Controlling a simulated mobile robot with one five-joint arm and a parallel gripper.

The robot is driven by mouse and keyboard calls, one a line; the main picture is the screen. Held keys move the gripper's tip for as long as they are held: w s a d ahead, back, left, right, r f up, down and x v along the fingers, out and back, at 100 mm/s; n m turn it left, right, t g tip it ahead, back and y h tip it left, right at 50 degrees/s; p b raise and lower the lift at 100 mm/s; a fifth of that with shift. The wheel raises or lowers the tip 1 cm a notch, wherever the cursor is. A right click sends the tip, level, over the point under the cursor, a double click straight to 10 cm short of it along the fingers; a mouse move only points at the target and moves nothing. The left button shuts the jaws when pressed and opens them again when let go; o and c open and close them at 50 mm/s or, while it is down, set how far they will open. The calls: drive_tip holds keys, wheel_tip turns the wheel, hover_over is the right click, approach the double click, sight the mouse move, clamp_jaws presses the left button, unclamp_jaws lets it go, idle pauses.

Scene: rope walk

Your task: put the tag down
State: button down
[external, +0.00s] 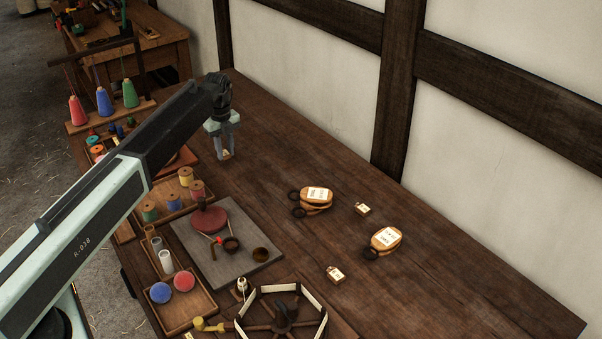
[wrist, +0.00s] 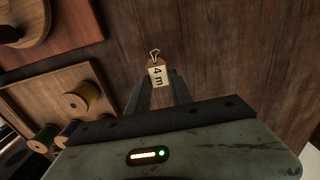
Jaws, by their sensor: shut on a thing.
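The tag (wrist: 157,75) is a small wooden piece with a pale label reading "4 m" and a wire loop at its end. It sits between the fingertips of my gripper (wrist: 160,84) in the wrist view. My gripper is shut on it. In the external view my gripper (external: 226,154) points down at the far left part of the table (external: 290,150), and the tag shows as a small tan spot at its tips. I cannot tell whether the tag touches the wood. Two similar small tags, one farther back (external: 362,209) and one nearer (external: 335,274), lie on the table.
A grey board (external: 262,267), a spool tray (external: 168,213) and a winder (external: 285,318) are nearer. Bare wood surrounds my gripper's right side. The wall (external: 340,100) runs behind.

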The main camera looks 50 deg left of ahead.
sight(226, 154)
wheel_tip(226, 154, down, 4)
drive_tip(key=b, duration=0.4)
drive_tip(key=shift+r, duration=0.3)
drive_tip(key=shift+f, duration=0.25)
drive_tip(key=c, duration=1.1)
unclamp_jaws()
drive_tip(key=shift+r, duration=0.1)
drive_tip(key=shift+c, duration=0.2)
wheel_tip(226, 154, up, 12)
drive_tip(key=p, duration=1.2)
drive_tip(key=shift+r, duration=0.15)
drive_tip(key=shift+d, duration=0.1)
